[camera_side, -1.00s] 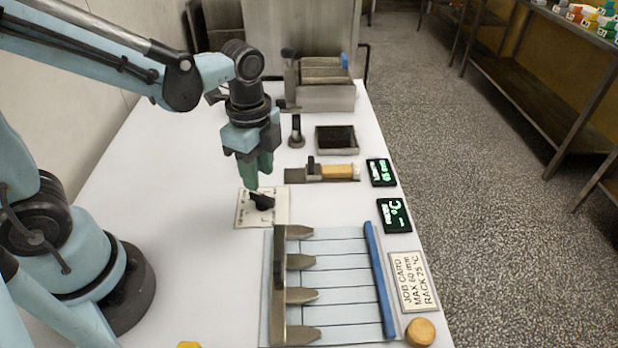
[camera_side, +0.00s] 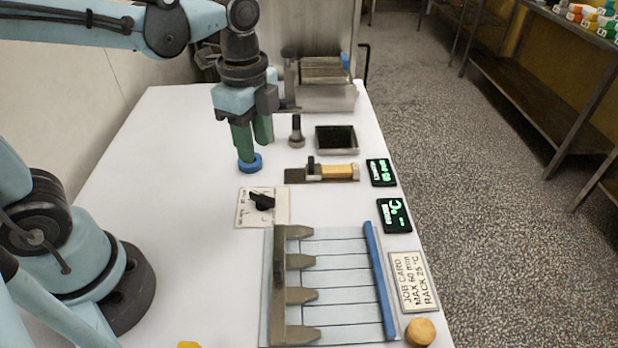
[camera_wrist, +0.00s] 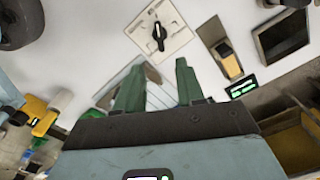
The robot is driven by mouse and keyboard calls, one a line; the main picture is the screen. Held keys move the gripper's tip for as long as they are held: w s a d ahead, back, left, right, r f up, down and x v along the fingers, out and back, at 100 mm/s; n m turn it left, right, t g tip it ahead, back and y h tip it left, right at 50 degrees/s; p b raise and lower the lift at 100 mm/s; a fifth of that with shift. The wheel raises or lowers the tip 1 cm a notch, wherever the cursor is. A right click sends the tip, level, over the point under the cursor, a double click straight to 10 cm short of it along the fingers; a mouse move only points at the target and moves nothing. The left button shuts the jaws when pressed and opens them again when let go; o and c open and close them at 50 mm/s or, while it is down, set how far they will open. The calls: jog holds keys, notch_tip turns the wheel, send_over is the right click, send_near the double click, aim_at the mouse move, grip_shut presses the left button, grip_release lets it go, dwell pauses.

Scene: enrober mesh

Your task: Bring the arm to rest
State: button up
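My gripper (camera_side: 250,146), with green fingers pointing down, is above the white table (camera_side: 170,200), behind the dial plate. In the wrist view its two fingers (camera_wrist: 160,85) stand apart with nothing seen between them. A blue round piece (camera_side: 250,164) shows right at the fingertips in the side view; I cannot tell whether they touch. The white dial plate (camera_side: 246,213) with a black knob (camera_side: 262,201) lies in front of the gripper. The plate (camera_wrist: 178,42) and knob (camera_wrist: 158,35) also show in the wrist view.
A slatted rack (camera_side: 340,275) with a blue bar (camera_side: 379,280) fills the front. Two displays (camera_side: 394,215), a job card (camera_side: 414,281) and an orange round piece (camera_side: 420,331) line the right edge. A slide gauge (camera_side: 325,172), dark tray (camera_side: 336,139) and metal machine (camera_side: 322,90) stand behind.

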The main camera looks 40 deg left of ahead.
jog(key=a+n+t, duration=0.1)
jog(key=n+t, duration=0.1)
jog(key=n, duration=0.3)
jog(key=s+a+n+t, duration=0.1)
jog(key=a+n+t, duration=0.1)
jog(key=n, duration=0.3)
jog(key=a+n+t, duration=0.1)
jog(key=n+t, duration=0.2)
jog(key=n, duration=0.2)
jog(key=shift+s+a+r, duration=0.15)
jog(key=shift+a, duration=0.05)
